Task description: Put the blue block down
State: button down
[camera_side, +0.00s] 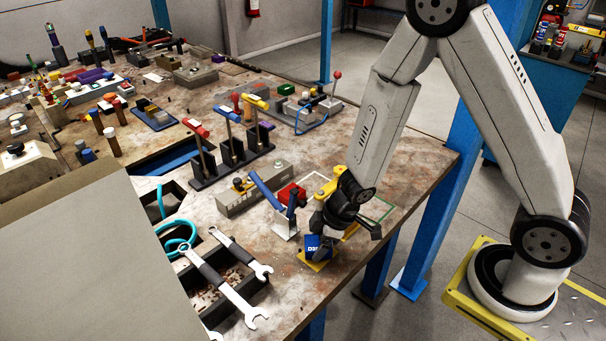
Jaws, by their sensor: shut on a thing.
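The blue block (312,248) has white lettering on its side and shows below my gripper (319,236) near the table's front edge. My gripper is shut on the block, and its dark fingers hide the block's upper part. The block is right over a yellow pad (314,266) on the table. I cannot tell whether its underside touches the pad.
A red block (291,194) and a blue-handled clamp (268,191) stand just left of my gripper. A black tray with wrenches (228,285) lies at the front left. The table edge (375,246) is close.

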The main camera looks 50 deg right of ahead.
jog(key=shift+f, duration=0.6)
dwell(0.3)
grip_release()
jog(key=shift+r, duration=0.1)
jog(key=v, duration=0.7)
jog(key=shift+r, duration=0.25)
dwell(0.5)
jog(key=shift+s, duration=0.15)
